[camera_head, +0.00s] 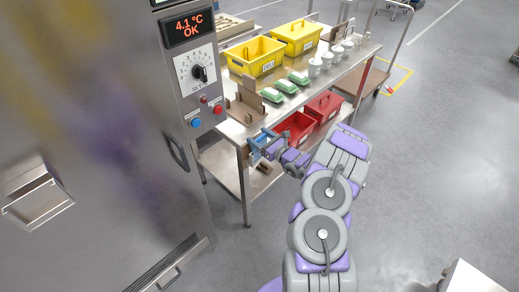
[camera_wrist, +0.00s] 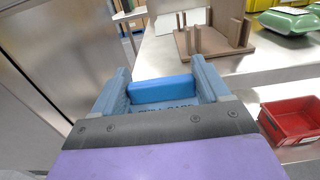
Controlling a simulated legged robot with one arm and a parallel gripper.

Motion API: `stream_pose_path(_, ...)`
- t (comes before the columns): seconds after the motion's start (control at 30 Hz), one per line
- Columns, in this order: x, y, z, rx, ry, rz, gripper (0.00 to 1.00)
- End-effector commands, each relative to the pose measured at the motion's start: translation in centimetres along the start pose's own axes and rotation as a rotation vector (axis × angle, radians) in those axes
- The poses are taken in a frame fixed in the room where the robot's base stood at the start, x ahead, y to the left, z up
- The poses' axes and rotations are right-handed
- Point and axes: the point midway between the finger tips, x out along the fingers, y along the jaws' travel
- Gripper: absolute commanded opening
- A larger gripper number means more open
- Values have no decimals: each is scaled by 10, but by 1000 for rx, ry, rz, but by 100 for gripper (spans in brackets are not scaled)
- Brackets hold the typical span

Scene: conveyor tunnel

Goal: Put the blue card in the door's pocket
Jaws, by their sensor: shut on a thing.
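My gripper (camera_head: 266,145) is shut on the blue card (camera_head: 257,149), in front of the near end of the steel table. In the wrist view the blue card (camera_wrist: 163,89) sits between the two grey-blue fingers of my gripper (camera_wrist: 160,75); dark lettering shows below its bright blue edge, partly hidden. The door (camera_head: 105,120) is a large steel face at the left of the head view. Its pocket (camera_head: 38,205), a shallow steel holder with an open top, is at the far left, well apart from my gripper.
The door side has a handle (camera_head: 176,151), a knob (camera_head: 199,73) and a display (camera_head: 187,28). The steel table (camera_head: 317,82) holds yellow bins (camera_head: 256,56), green packs (camera_head: 285,86) and a brown rack (camera_head: 245,101). Red bins (camera_head: 295,128) stand below. Floor before the door is clear.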

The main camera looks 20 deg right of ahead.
Motion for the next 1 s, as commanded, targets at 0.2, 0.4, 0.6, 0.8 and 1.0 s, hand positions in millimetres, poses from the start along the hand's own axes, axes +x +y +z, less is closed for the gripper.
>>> stream_pose_path(0.2,1,1,9,-1,0,2,20)
stream_pose_path(0.4,0,0,16,-1,0,1,20)
stream_pose_path(0.6,1,1,21,-1,1,2,20)
stream_pose_path(0.8,0,1,20,-1,1,2,20)
stream_pose_path(1.0,1,1,31,-2,0,2,20)
